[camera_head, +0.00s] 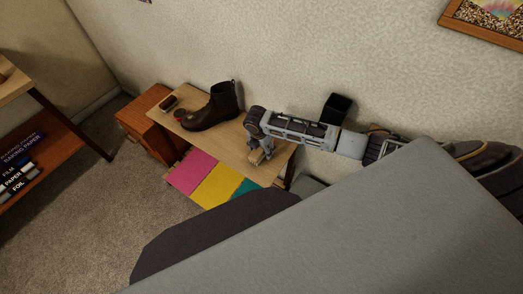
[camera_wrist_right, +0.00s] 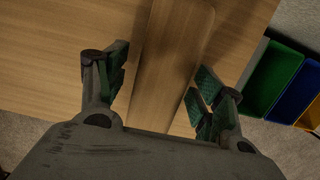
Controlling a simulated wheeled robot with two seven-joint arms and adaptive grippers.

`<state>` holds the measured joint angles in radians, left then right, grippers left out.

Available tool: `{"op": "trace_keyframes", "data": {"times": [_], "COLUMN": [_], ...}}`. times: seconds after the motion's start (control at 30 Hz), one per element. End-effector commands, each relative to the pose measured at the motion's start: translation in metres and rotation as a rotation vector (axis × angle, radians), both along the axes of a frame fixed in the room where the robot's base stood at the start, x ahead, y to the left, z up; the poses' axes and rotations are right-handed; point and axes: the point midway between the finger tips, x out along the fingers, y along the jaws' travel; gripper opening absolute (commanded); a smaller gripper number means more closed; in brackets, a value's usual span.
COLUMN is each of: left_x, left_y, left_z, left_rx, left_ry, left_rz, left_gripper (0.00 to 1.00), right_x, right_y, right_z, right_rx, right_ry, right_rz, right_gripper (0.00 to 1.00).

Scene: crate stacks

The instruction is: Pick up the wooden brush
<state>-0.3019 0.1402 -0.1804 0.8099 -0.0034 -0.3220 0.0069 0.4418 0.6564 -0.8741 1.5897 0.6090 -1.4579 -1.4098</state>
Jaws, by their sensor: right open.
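A long, plain wooden piece, which looks like the wooden brush (camera_wrist_right: 165,60), lies on the light wooden table (camera_wrist_right: 60,50) in the right wrist view. Its near end is hidden by my gripper body. My right gripper (camera_wrist_right: 158,92) is open, with one finger on each side of the piece; I cannot tell whether they touch it. In the head view, my right gripper (camera_head: 257,157) is low over the right part of the table, and the piece is mostly hidden there. My left gripper is not in view.
Green (camera_wrist_right: 272,80) and blue bins (camera_wrist_right: 300,95) stand right.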

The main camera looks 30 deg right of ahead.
Motion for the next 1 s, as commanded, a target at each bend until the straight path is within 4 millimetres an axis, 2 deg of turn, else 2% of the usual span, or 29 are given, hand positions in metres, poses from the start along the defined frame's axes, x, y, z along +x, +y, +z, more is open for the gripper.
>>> {"op": "trace_keyframes", "data": {"times": [0.37,0.8,1.0], "left_x": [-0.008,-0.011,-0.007], "left_y": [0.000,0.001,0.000], "left_z": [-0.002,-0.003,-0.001], "left_rx": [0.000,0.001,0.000], "left_ry": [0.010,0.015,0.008], "left_rz": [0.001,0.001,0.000], "left_gripper": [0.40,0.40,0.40], "right_x": [0.000,0.000,0.000], "right_y": [0.000,0.000,0.000], "right_z": [0.000,0.001,0.001], "right_rx": [0.000,0.000,0.000], "right_ry": [0.000,0.000,0.000], "right_rz": [0.000,0.000,0.000], "right_gripper": [0.68,0.13,0.11]}}
